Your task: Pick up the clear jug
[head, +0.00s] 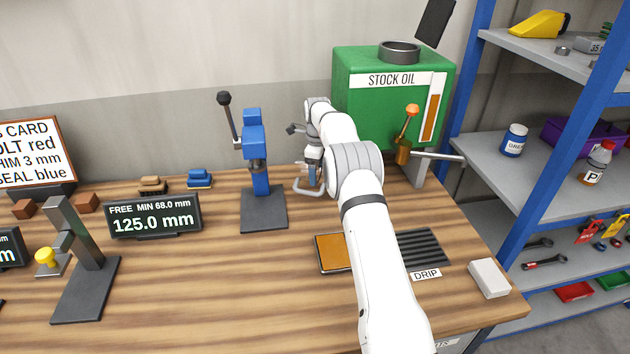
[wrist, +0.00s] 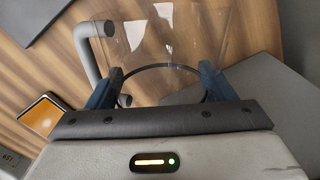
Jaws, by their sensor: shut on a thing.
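The clear jug (wrist: 165,35) fills the upper middle of the wrist view, see-through with a dark ring at its rim or base and a grey handle (wrist: 88,55) on its left. My gripper (wrist: 160,80) is shut on the jug, with one dark blue finger on each side of it. In the head view my gripper (head: 313,168) is beyond my white arm, right of the blue press. The grey handle shows there below it; the clear body is hard to make out. I cannot tell whether the jug touches the bench.
The blue press (head: 260,150) stands close on the left. The green stock oil tank (head: 385,100) with its orange-knobbed tap (head: 411,110) stands behind on the right. An orange-topped tray (head: 330,252) and the drip grate (head: 422,248) lie nearer.

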